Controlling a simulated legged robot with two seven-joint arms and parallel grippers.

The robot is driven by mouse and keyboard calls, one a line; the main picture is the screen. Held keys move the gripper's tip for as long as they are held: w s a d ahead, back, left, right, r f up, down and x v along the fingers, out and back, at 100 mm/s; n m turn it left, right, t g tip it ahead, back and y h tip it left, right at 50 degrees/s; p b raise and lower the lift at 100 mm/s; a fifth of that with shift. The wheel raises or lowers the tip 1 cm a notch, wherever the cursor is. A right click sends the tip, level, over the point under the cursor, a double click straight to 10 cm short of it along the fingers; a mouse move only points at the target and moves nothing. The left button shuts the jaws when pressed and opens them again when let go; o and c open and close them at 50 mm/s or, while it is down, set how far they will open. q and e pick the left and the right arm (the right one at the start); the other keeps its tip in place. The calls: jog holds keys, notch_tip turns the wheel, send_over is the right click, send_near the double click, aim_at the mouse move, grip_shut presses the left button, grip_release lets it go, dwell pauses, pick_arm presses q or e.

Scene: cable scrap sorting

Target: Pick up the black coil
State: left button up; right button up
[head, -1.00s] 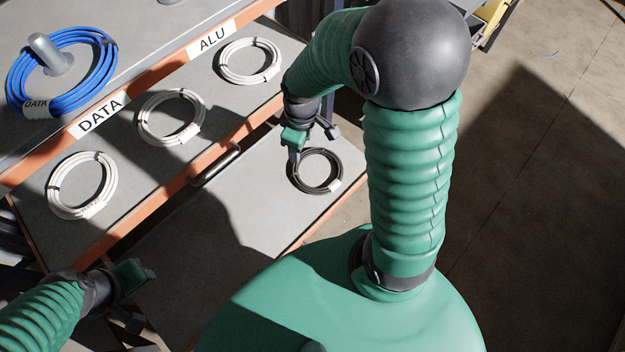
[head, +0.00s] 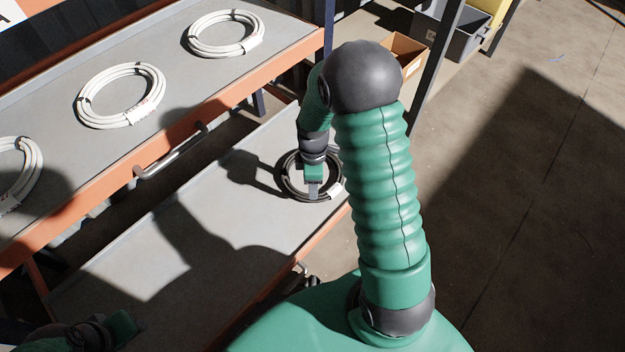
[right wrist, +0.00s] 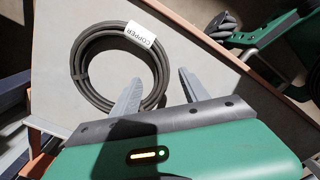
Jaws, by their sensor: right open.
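The black coil (head: 288,184) lies flat on the lower grey shelf, near its right end in the head view. In the right wrist view the coil (right wrist: 82,65) shows a white tag reading COPPER. My right gripper (head: 314,188) is over the near side of the coil. In the right wrist view its jaws (right wrist: 160,78) are open and empty, one fingertip over the ring's inside and the other outside it, with the coil's side between them. The height gap is hard to judge. My left gripper (head: 124,326) is in shadow at the bottom left, its jaws unclear.
Several white coils, including one (head: 122,96), lie on the shelf above, which has an orange edge (head: 85,212) and a metal handle (head: 170,153). The lower shelf (head: 130,245) is bare left of the black coil. A cardboard box (head: 408,55) stands behind.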

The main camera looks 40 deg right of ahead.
jog(key=f+b, duration=0.2)
jog(key=f, duration=0.1)
jog(key=f+b, duration=0.3)
jog(key=shift+s+a+f, duration=0.15)
jog(key=shift+a+f, duration=0.05)
jog(key=shift+f, duration=0.05)
jog(key=shift+r, duration=0.2)
grip_shut()
dwell(0.9)
